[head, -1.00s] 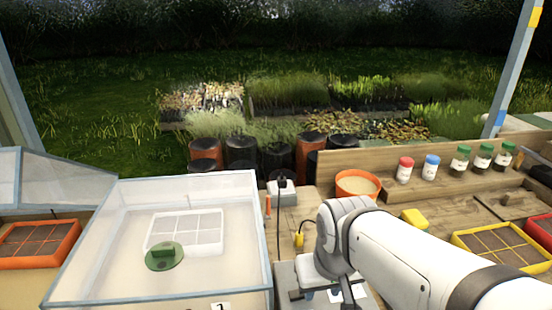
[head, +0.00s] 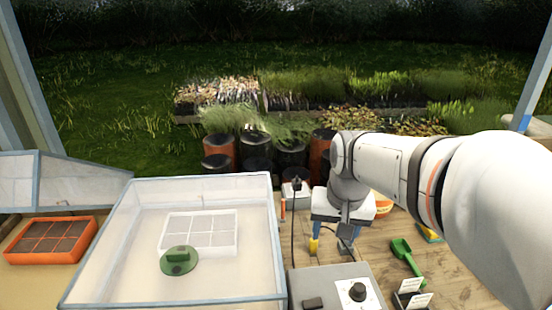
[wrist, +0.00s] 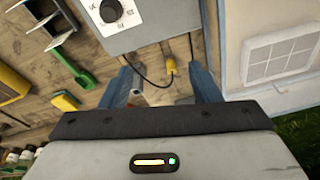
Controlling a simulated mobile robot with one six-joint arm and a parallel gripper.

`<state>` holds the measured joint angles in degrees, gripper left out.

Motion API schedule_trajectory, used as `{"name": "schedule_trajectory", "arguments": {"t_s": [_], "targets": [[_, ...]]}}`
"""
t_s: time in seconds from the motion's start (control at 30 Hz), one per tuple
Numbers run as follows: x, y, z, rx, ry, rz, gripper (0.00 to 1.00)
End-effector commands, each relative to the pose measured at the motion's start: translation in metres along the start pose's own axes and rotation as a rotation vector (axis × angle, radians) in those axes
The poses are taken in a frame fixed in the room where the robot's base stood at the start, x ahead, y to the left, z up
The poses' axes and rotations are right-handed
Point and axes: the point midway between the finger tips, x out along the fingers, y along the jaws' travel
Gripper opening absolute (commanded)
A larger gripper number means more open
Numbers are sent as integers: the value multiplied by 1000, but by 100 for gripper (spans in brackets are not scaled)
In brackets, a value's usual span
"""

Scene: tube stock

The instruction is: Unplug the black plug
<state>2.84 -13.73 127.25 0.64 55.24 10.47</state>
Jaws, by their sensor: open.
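The black plug (head: 297,183) stands upright in the white socket box (head: 292,191) at the back of the bench in the head view. A black cable (head: 293,230) runs from it toward the front. My gripper (head: 331,247) is open and empty, to the right of the plug and nearer the camera, apart from it. Its two blue fingers also show in the wrist view (wrist: 164,88). I cannot make out the black plug in the wrist view.
A grey control box (head: 330,281) with a dial stands in front of my gripper. A clear-walled propagator (head: 110,262) stands to the left. A green scoop (head: 402,250) lies to the right. An orange stick (head: 283,208) stands left of the cable. Dark pots stand behind.

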Motion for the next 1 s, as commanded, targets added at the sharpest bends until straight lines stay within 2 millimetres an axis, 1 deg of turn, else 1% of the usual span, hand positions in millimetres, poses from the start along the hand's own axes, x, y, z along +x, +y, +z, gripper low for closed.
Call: {"name": "schedule_trajectory", "arguments": {"t_s": [0.03, 0.07, 0.1, 0.17, 0.2, 0.37, 0.4, 0.47, 0.5, 0.57, 0.6, 0.7, 0.8, 0.87, 1.0], "targets": [[-10, -6, -24, 45, -10, 3, 56], [-12, -9, -37, 77, -15, 4, 56], [-15, -14, -54, 119, -21, 7, 56], [-18, -20, -78, 182, -30, 11, 56], [-19, -24, -95, 224, -36, 14, 56], [-16, -40, -158, 389, -56, 26, 56], [-14, -44, -172, 431, -63, 31, 56], [-9, -49, -194, 493, -70, 37, 56], [-5, -53, -208, 535, -74, 42, 56], [2, -58, -228, 597, -82, 49, 56], [6, -61, -242, 638, -85, 53, 56], [22, -68, -272, 742, -96, 67, 56], [40, -75, -299, 846, -106, 83, 56], [52, -79, -314, 908, -111, 92, 56], [84, -86, -342, 1052, -122, 117, 56]]}}
